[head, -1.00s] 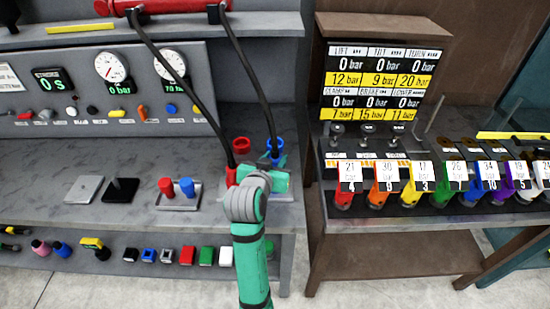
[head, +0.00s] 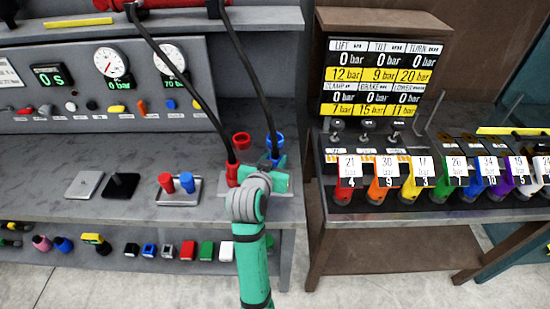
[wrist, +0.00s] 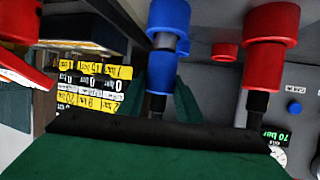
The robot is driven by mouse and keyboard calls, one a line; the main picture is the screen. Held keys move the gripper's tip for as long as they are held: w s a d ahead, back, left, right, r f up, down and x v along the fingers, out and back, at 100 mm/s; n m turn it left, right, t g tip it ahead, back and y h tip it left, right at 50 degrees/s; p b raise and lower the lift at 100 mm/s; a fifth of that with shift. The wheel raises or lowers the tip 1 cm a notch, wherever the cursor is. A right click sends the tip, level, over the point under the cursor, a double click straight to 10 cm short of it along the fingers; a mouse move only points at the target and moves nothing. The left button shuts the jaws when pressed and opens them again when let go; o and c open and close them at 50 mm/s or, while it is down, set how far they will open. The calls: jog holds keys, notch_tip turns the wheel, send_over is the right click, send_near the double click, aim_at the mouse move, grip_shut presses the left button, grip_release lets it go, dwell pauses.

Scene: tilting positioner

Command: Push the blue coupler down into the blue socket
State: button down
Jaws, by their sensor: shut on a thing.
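The blue coupler (wrist: 160,72) sits on the end of a black hose, between the two fingers of my gripper (wrist: 163,98), which is shut on it. In the wrist view, the blue socket (wrist: 168,14) is in line with the coupler at the top edge, and a short grey band shows between the two blue parts. I cannot tell how deep the coupler sits. In the head view, my gripper (head: 268,178) is at the bench's right end, and its green body hides most of the coupler and socket.
A red coupler (wrist: 264,68) with its own black hose stands close beside, also seen in the head view (head: 232,174). Open red (head: 241,140) and blue (head: 279,139) rings lie behind. A tray with red and blue plugs (head: 178,192) is to the left.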

jog(key=shift+f, duration=1)
jog(key=c, duration=1.2)
grip_release()
jog(key=shift+s, duration=0.1)
jog(key=v, duration=1)
jog(key=shift+s+r, duration=0.2)
jog(key=shift+s, duration=0.05)
